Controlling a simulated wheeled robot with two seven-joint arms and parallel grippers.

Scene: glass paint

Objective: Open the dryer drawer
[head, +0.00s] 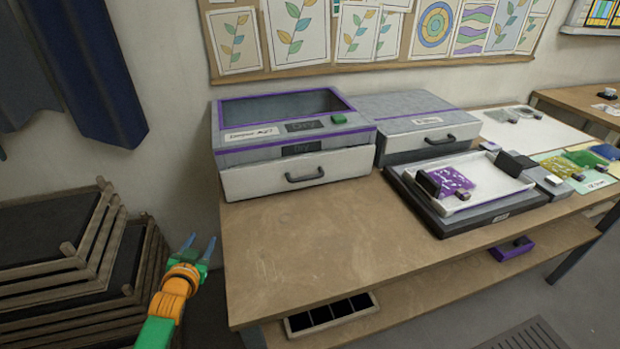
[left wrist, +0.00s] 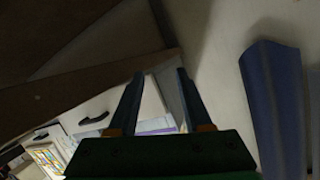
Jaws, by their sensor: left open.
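The dryer (head: 228,143) is a grey box with purple trim, an open-looking top and a small "Dry" label, at the back left of the table. Its drawer (head: 245,183) has a white front, looks shut, and carries a dark bar handle (head: 305,175). My left gripper (head: 200,245) is open and empty, left of the table's left edge, well apart from the handle and lower in the picture. The left wrist view shows its two fingers (left wrist: 160,74) apart with nothing between them. My right gripper is in neither view.
A second grey box (head: 400,105) with its own handled drawer stands right of the dryer. A tray (head: 478,205) with a purple piece lies at the right. Wooden racks (head: 75,255) stand left of my gripper. The table (head: 310,245) before the dryer is clear.

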